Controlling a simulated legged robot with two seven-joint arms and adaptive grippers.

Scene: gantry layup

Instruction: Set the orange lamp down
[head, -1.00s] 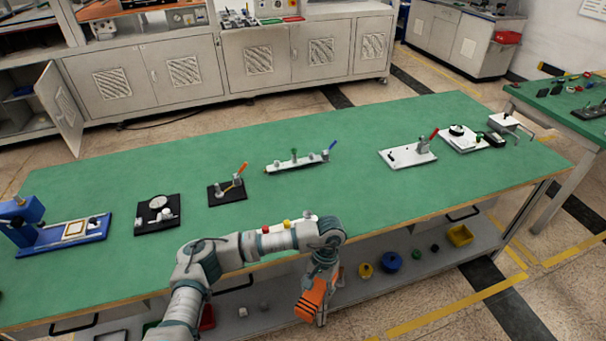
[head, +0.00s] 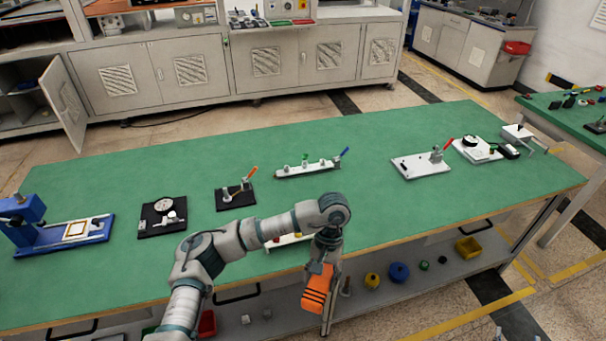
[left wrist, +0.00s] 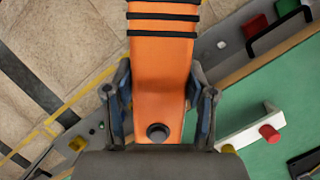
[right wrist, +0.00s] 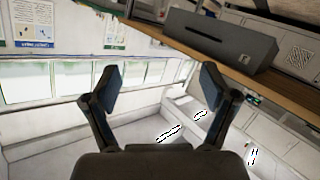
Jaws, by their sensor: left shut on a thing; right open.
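The orange lamp (head: 318,288) has black bands and hangs below my left gripper (head: 325,252) in the head view, just off the front edge of the green table (head: 400,218). In the left wrist view the lamp (left wrist: 163,75) lies between both fingers of my left gripper (left wrist: 160,110), which is shut on it. A dark round button shows on its face. My right gripper (right wrist: 160,85) shows only in the right wrist view; its fingers are spread and nothing is between them.
Several fixtures stand on the table, among them a blue press (head: 65,235), a black gauge plate (head: 162,216) and a white clamp plate (head: 420,165). A lower shelf holds a blue round part (head: 399,272) and a yellow bin (head: 468,247). The table's middle right is clear.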

